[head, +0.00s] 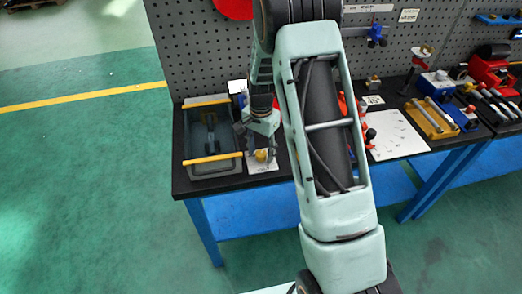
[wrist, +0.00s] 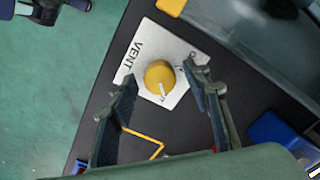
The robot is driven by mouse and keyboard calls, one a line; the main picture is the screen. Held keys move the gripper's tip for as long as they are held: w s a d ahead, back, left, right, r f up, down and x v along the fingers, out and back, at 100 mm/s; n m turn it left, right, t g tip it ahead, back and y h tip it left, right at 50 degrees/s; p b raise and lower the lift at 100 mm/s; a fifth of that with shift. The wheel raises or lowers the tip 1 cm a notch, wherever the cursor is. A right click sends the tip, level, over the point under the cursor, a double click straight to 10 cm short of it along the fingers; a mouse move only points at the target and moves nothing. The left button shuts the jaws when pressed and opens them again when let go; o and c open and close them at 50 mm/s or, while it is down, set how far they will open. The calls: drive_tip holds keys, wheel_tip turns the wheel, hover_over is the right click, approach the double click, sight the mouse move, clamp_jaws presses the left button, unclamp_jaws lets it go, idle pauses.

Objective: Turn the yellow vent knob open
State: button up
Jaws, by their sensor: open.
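The yellow vent knob (wrist: 160,77) is round, with a white pointer mark toward the lower edge of its white plate (wrist: 139,62) in the wrist view. The plate reads VENT; other lettering at its right corner and lower edge is partly hidden. My gripper (wrist: 160,73) is open, with one finger on each side of the knob and visible gaps between. Whether the fingertips are down at knob height I cannot tell. In the head view the knob (head: 261,155) shows just below my gripper, near the bench's front edge.
A grey tray (head: 197,171) with yellow handles stands close to the left of the plate. A grey pegboard (head: 190,50) rises behind the dark bench. Red and blue items and a white sheet (head: 398,135) lie to the right, partly behind my arm.

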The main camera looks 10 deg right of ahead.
drive_tip(key=c, duration=1.2)
drive_tip(key=shift+o, duration=0.2)
drive_tip(key=shift+n+b, duration=0.3)
drive_tip(key=n+b, duration=0.2)
drive_tip(key=n, duration=0.1)
drive_tip(key=shift+f, duration=0.1)
drive_tip(key=n+b, duration=0.2)
drive_tip(key=n, duration=0.3)
drive_tip(key=n+b, duration=0.1)
drive_tip(key=n, duration=0.3)
drive_tip(key=shift+n, duration=2.6)
